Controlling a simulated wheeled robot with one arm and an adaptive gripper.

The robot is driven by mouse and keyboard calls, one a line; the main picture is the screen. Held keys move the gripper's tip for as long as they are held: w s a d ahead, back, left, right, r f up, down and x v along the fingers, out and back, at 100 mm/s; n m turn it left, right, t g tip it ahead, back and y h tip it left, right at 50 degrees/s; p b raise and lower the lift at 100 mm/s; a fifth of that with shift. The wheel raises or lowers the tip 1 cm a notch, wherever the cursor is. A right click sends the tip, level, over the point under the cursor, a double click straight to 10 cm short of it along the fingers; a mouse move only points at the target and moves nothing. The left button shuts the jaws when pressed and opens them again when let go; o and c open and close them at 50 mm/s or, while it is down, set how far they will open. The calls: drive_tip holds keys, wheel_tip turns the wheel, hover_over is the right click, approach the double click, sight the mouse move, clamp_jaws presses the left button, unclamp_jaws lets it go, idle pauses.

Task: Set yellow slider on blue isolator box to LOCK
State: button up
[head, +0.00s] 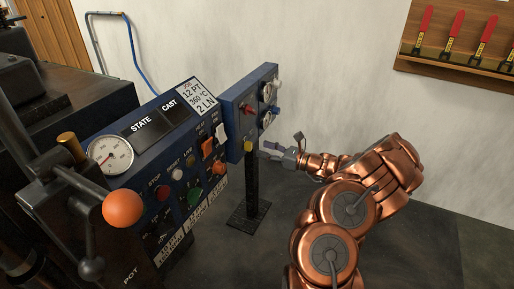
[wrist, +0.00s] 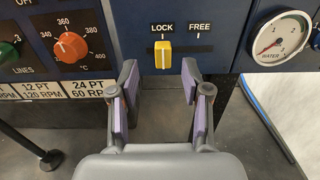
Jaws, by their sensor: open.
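The yellow slider (wrist: 163,55) is on the dark blue front of the isolator box (wrist: 205,58). In the wrist view it sits under the word LOCK, at the left part of its slot, with FREE to its right. In the head view the slider (head: 248,146) shows low on the blue box (head: 233,117). My gripper (wrist: 160,80) is open and empty. Its two purple-padded fingers stand just below the slider, one to each side, and appear apart from it. In the head view my gripper (head: 272,149) is just right of the slider.
A water gauge (wrist: 280,38) is right of the slider. An orange knob (wrist: 70,47) is on the panel to the left. The box stands on a dark post (head: 251,190). Red-handled tools (head: 455,32) hang on the wall. Floor right of the post looks clear.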

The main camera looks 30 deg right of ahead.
drive_tip(key=v, duration=0.7)
idle(0.4)
